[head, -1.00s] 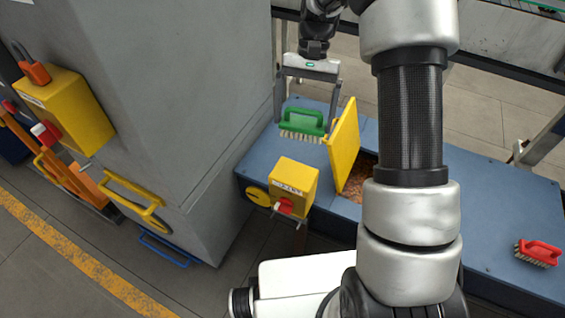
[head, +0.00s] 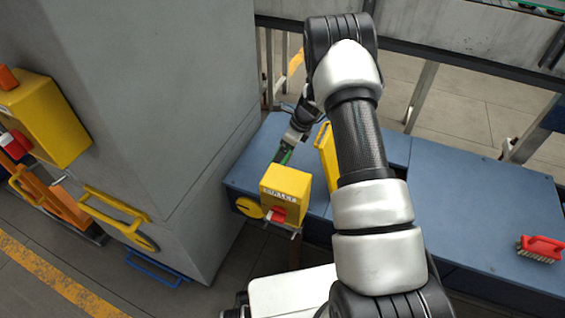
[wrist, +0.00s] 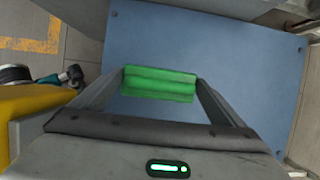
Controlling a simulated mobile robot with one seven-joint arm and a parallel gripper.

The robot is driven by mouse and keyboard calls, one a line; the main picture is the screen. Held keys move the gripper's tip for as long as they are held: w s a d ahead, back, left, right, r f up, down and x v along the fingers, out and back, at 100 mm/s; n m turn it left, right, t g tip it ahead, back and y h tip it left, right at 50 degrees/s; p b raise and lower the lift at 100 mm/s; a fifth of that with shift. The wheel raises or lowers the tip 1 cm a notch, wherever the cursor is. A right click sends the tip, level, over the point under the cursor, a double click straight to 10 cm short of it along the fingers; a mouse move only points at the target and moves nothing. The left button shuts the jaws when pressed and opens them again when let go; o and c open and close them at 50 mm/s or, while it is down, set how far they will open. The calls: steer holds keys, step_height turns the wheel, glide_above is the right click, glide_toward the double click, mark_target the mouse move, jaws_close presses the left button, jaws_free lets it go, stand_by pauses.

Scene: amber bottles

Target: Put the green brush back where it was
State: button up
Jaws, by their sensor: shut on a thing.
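The green brush (head: 284,155) shows only partly in the head view, at the left part of the blue bench behind the yellow box. In the wrist view the green brush (wrist: 160,83) lies crosswise between the fingers, over bare blue bench top. My gripper (head: 288,149) is shut on it, one finger at each end. The bristles are hidden in both views. I cannot tell whether the brush touches the bench.
The blue bench (head: 450,190) has free room right of my arm. A yellow box (head: 285,183) with a red switch stands at its front edge. An upright yellow flap (head: 327,150) is beside my gripper. A red brush (head: 540,248) lies far right. A grey cabinet (head: 150,90) stands left.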

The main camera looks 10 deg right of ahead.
steer(key=shift+w+f+b, duration=0.1)
steer(key=shift+f+b, duration=0.4)
steer(key=shift+f, duration=1.65)
steer(key=shift+f, duration=0.1)
steer(key=o, duration=0.8)
